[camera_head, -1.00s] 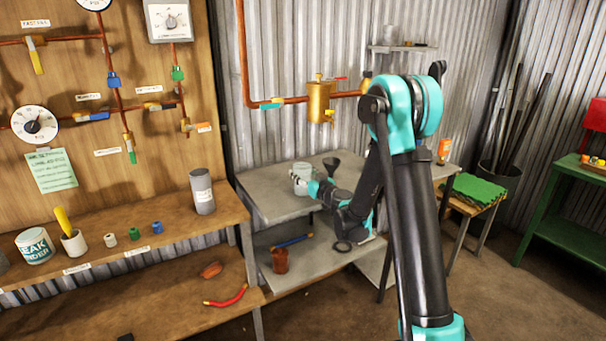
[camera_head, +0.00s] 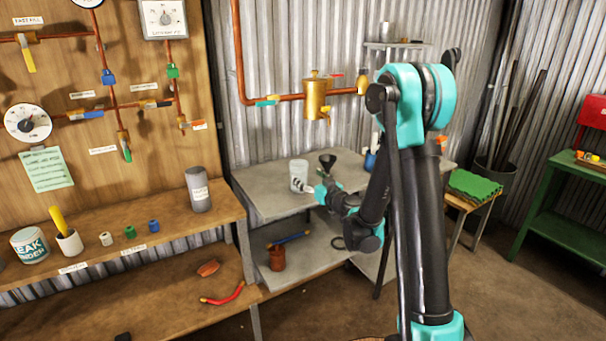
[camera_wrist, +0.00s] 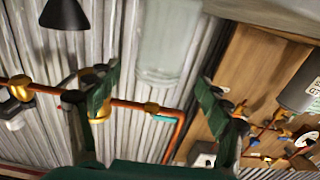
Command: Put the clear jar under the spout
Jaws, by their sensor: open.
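The clear jar (camera_head: 299,174) stands upright on the grey metal bench, left of a black funnel. In the wrist view the clear jar (camera_wrist: 168,42) shows pale and see-through, ahead of the gap between the fingers. My gripper (camera_head: 306,187) is close in front of the jar in the head view. In the wrist view my gripper (camera_wrist: 158,85) is open with nothing held between its dark green fingers. The spout (camera_head: 326,117) is a small tap on the brass pot (camera_head: 316,98), on the corrugated wall above and behind the bench.
The black funnel (camera_head: 327,162) stands right behind my gripper. The grey bench (camera_head: 262,193) has clear room left of the jar. A blue item (camera_head: 370,160) sits at the bench's right, beside my arm. A grey canister (camera_head: 198,190) stands on the wooden bench.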

